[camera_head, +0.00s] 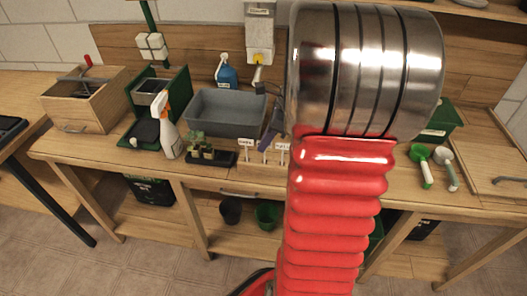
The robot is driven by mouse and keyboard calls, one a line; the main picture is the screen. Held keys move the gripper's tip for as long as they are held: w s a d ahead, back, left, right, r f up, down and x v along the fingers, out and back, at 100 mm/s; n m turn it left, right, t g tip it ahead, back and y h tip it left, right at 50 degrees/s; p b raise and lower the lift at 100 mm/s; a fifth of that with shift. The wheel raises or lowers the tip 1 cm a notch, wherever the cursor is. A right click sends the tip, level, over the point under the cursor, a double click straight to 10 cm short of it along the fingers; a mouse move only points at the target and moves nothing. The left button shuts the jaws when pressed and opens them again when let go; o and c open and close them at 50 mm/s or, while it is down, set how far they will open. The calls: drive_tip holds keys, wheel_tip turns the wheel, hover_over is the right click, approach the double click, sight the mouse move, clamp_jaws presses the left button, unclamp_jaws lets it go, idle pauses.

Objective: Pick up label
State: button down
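Several small white plant labels stand upright in a low wooden holder (262,167) on the bench. One label (246,143) is at the left, another label (282,147) is at the right beside my arm, and a third stands between them. The writing on them is too small to read. My red ribbed arm and its large metal section cover the bench right of the holder. My gripper cannot be made out and may be hidden behind the arm.
A grey tub (226,113) stands behind the holder, with a seedling tray (212,157) and a spray bottle (167,128) to the left. A dark slanted object (272,127), unclear in kind, is just behind the labels. Green and grey scoops (424,168) lie right of my arm.

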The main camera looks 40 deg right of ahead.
drive_tip(key=shift+r, duration=0.1)
wheel_tip(320, 180, up, 10)
drive_tip(key=shift+f, duration=0.1)
idle(0.4)
idle(0.5)
